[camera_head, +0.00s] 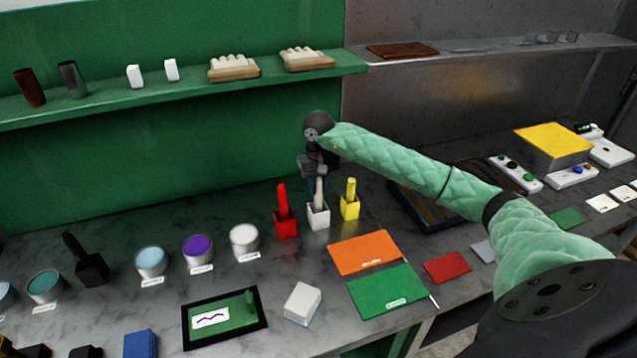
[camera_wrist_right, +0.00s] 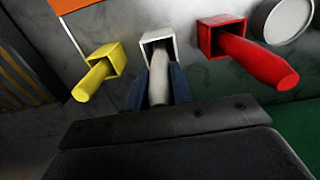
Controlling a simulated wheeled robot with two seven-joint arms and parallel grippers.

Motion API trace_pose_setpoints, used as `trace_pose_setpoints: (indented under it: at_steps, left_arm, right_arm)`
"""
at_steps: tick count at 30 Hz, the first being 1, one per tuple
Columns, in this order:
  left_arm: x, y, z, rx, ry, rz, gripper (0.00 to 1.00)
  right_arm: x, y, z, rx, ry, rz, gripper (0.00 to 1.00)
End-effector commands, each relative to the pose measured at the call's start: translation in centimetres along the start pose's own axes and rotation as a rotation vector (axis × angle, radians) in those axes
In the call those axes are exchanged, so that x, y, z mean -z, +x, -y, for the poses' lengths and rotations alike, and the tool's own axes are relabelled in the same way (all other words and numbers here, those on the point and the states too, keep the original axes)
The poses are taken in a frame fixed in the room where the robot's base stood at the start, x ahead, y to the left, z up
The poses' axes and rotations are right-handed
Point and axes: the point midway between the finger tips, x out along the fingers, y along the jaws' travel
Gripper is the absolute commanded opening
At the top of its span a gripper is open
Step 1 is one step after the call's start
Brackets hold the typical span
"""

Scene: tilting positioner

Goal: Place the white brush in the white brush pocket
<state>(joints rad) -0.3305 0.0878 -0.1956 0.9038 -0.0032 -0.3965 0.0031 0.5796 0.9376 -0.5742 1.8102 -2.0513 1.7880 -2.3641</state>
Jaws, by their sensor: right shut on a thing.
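The white brush (camera_head: 319,190) stands upright with its lower end inside the opening of the white brush pocket (camera_head: 318,217), between the red and yellow pockets. My right gripper (camera_head: 317,184) points down from above and is shut on the brush's handle. In the right wrist view, the dark blue fingers of the gripper (camera_wrist_right: 158,88) lie on either side of the pale brush handle (camera_wrist_right: 157,72). There the handle runs into the white pocket (camera_wrist_right: 157,38). How deep the brush sits is hidden. My left gripper is not in view.
A red brush (camera_head: 282,198) in a red pocket (camera_head: 286,225) stands close on the left. A yellow brush (camera_head: 350,190) in a yellow pocket (camera_head: 349,209) stands close on the right. A green shelf (camera_head: 190,88) runs behind. Orange and green mats (camera_head: 365,252) lie in front.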

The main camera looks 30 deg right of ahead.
Motion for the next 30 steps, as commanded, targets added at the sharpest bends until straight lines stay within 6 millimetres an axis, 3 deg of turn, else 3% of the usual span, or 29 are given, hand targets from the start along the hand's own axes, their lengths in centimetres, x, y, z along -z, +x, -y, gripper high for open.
trace_pose_setpoints:
  at_steps: [10,20,21,24,30]
  left_arm:
    - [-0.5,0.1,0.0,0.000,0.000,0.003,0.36]
    - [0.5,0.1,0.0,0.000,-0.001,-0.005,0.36]
    - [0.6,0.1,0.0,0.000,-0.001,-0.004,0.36]
    - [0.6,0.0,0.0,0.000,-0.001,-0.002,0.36]
    - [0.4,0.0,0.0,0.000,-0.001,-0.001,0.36]
  right_arm:
    - [0.0,0.4,0.0,0.000,0.000,0.000,0.00]
    - [0.0,0.7,0.0,0.000,0.000,0.000,0.00]
    - [0.0,0.7,0.0,-0.001,0.000,0.000,0.26]
    - [0.0,0.7,0.0,0.000,0.000,0.000,0.46]
    - [0.0,0.7,0.0,0.000,0.000,0.000,0.46]
